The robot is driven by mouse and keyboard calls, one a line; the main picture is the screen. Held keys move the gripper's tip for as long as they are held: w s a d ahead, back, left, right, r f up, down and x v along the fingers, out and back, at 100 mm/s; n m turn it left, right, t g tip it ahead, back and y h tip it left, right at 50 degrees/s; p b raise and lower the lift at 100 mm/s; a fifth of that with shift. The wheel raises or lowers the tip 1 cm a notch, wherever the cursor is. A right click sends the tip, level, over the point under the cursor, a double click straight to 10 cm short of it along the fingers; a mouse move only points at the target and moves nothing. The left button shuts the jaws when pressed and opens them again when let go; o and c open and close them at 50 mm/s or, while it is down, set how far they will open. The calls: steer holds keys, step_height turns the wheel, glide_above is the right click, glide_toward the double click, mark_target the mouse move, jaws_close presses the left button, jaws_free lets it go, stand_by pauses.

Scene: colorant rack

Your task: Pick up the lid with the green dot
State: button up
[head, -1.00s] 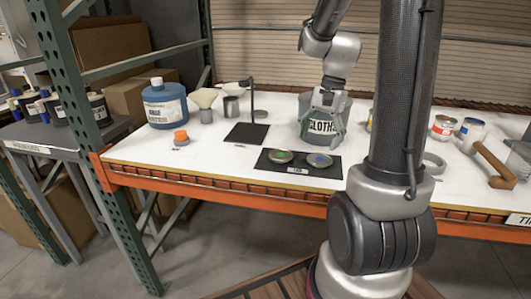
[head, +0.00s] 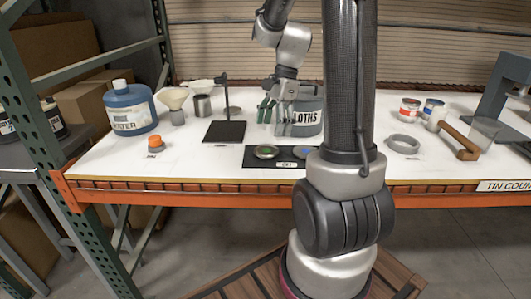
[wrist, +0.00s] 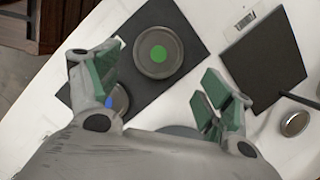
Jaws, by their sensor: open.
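The lid with the green dot (wrist: 158,53) is a round grey disc lying flat on a black mat (wrist: 187,30). In the head view the same lid (head: 266,152) is at the left of the mat. A second lid, with a blue dot (wrist: 115,101), lies beside it and is partly hidden by a finger in the wrist view. My gripper (wrist: 160,85) is open and empty, with green-padded fingers spread apart. In the head view my gripper (head: 275,112) hangs above the table behind the mat, in front of the cloths tub. It touches neither lid.
The grey cloths tub (head: 312,118) stands right behind my gripper. A black stand (head: 225,131) is left of it, with a blue bottle (head: 131,108) and funnel (head: 173,99) farther left. A grey ring (head: 403,144) and wooden-handled tool (head: 459,140) lie at right.

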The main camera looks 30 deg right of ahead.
mark_target(266, 150)
steer(key=x, duration=0.7)
steer(key=shift+s+a, duration=0.1)
steer(key=shift+s, duration=0.05)
steer(key=shift+c, duration=0.5)
steer(key=shift+r, duration=0.1)
steer(key=c, duration=0.4)
